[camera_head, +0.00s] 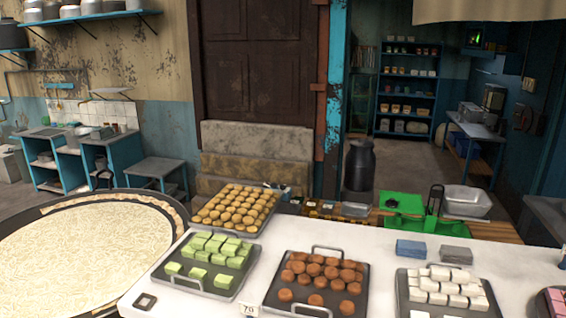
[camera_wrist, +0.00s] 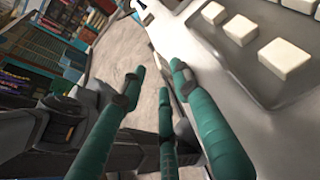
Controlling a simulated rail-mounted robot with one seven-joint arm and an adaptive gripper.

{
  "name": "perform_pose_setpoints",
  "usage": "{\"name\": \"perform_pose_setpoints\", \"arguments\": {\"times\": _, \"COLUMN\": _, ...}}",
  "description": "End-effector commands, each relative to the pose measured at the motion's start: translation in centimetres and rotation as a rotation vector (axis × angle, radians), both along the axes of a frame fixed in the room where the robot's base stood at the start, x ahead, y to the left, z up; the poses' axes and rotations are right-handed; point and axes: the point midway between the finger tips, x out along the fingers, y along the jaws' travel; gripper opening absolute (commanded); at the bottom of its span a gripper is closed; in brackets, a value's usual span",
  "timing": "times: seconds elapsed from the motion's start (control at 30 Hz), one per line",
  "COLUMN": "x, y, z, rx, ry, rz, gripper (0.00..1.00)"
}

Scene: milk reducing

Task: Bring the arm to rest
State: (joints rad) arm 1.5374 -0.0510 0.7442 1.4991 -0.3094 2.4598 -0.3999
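My gripper (camera_wrist: 160,78) shows in the wrist view as teal fingers with dark joints. The fingers are spread apart with nothing between them, so it is open and empty. It is beside the edge of the white counter (camera_wrist: 206,105), tilted in the picture, with the floor (camera_wrist: 124,58) seen past the fingertips. The tray with white sweets (camera_wrist: 240,29) lies to the right of the fingers, apart from them. In the head view neither my arm nor my gripper shows.
The counter (camera_head: 520,262) holds trays of green sweets (camera_head: 228,250), brown balls (camera_head: 317,268) and white blocks (camera_head: 447,286). A wide round pan (camera_head: 80,250) stands at left. A dark milk can (camera_head: 360,167) and a metal basin (camera_head: 466,200) stand behind the counter.

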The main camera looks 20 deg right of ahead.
Motion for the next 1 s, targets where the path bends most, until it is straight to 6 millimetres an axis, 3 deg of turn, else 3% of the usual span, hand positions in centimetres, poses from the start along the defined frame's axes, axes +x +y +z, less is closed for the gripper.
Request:
{"name": "perform_pose_setpoints", "arguments": {"times": 0.4, "x": 3.4, "y": 5.2, "z": -2.6, "rx": -0.002, "ry": 0.001, "rz": -0.002, "gripper": 0.31}}
{"name": "perform_pose_setpoints", "arguments": {"times": 0.5, "x": 3.3, "y": 5.0, "z": -0.4, "rx": -0.003, "ry": 0.0, "rz": -0.004, "gripper": 0.31}}
{"name": "perform_pose_setpoints", "arguments": {"times": 0.63, "x": 3.3, "y": 5.0, "z": 0.5, "rx": -0.001, "ry": 0.0, "rz": -0.002, "gripper": 0.31}}
{"name": "perform_pose_setpoints", "arguments": {"times": 1.0, "x": 3.3, "y": 5.0, "z": 0.7, "rx": -0.001, "ry": 0.001, "rz": -0.002, "gripper": 0.31}}
